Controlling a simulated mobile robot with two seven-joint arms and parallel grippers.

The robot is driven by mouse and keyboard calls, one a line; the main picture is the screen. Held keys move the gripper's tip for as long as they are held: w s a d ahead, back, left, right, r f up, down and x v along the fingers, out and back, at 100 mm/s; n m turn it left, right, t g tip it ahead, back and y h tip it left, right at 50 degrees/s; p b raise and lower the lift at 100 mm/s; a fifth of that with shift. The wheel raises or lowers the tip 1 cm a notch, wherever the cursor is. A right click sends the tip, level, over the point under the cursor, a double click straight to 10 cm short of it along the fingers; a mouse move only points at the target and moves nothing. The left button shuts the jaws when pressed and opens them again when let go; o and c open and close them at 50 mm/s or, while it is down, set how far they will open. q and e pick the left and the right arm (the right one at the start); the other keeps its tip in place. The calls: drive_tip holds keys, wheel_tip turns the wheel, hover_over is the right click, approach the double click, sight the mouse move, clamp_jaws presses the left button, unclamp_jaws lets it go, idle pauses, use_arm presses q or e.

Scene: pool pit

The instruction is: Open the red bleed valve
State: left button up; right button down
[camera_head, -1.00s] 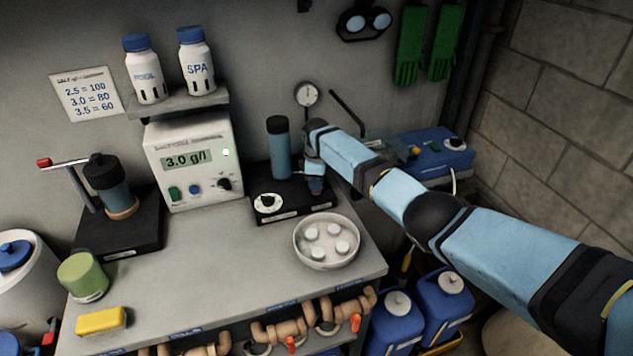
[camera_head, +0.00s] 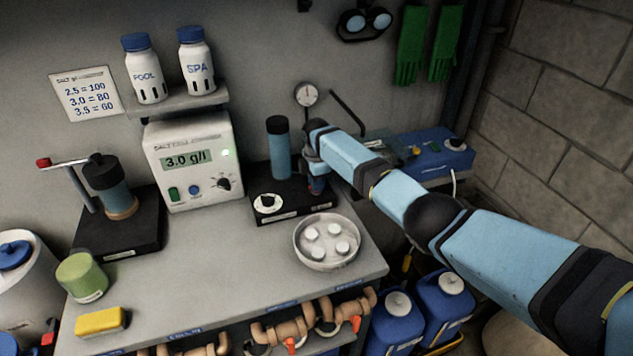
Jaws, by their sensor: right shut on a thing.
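My right gripper (camera_head: 316,185) points down at the right end of a black base (camera_head: 292,212), to the right of a blue cylinder with a dark cap (camera_head: 278,150). It is shut on a small part there, which the fingers and wrist mostly hide. How far the valve is turned cannot be seen. My left gripper is out of view.
A dish of white tablets (camera_head: 326,241) stands just in front. A salt meter (camera_head: 192,163) reading 3.0 g/l is to the left. The bench's middle is clear.

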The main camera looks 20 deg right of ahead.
drive_tip(key=c, duration=1.1)
unclamp_jaws()
wheel_tip(320, 180, up, 14)
drive_tip(key=shift+f, duration=0.1)
